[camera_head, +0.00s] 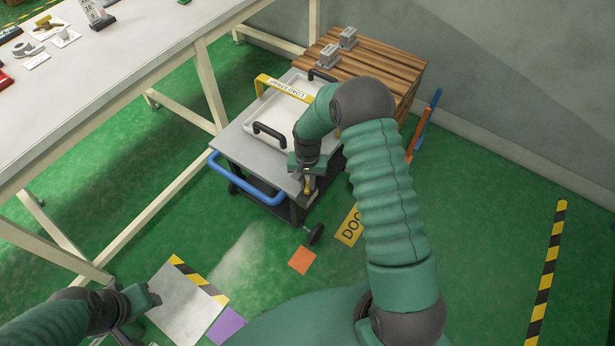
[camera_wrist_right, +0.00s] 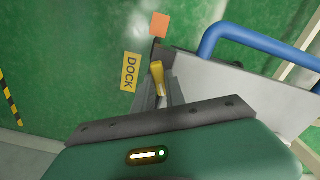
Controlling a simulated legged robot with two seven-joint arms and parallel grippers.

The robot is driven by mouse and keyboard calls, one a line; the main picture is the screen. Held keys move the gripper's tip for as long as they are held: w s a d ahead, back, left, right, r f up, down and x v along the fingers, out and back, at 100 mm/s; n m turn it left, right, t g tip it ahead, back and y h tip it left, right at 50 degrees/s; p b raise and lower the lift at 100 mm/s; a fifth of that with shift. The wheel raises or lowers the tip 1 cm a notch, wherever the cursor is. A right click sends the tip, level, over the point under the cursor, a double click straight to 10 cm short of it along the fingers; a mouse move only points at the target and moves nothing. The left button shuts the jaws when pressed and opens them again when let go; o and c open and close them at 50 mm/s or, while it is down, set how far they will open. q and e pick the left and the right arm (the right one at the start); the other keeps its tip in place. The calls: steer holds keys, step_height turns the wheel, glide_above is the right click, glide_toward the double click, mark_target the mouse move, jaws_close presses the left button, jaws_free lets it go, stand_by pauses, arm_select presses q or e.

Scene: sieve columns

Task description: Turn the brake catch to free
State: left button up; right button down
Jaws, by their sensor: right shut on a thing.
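The yellow brake catch (camera_wrist_right: 157,76) is at the corner of the grey cart (camera_head: 237,143), on the side near me. It also shows as a small yellow piece below my right gripper (camera_head: 308,184) in the head view. In the right wrist view the two fingers of my right gripper (camera_wrist_right: 160,95) are shut on the catch, one on each side. The catch's lower part is hidden between the fingers. My left gripper (camera_head: 138,305) is low at the bottom left, away from the cart; its fingers are too unclear to judge.
The cart has a blue handle (camera_head: 247,183), a caster wheel (camera_head: 315,234) and a white tray (camera_head: 258,114) under a yellow load strap (camera_head: 289,88). A wooden pallet stack (camera_head: 385,60) stands behind it. A long white table (camera_head: 110,60) is left. Green floor is open at right.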

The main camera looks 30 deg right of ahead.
steer(key=n+p, duration=0.2)
steer(key=shift+r+n, duration=0.2)
steer(key=shift+n, duration=0.2)
steer(key=n+p, duration=0.2)
steer(key=n, duration=0.1)
steer(key=shift+n, duration=0.3)
steer(key=n+p, duration=0.1)
steer(key=n, duration=0.2)
steer(key=shift+p, duration=0.4)
steer(key=shift+d+f+n+p, duration=0.15)
steer(key=shift+n+p, duration=0.3)
steer(key=shift+n, duration=1.05)
steer(key=c, duration=1.4)
jaws_free()
steer(key=shift+s, duration=0.1)
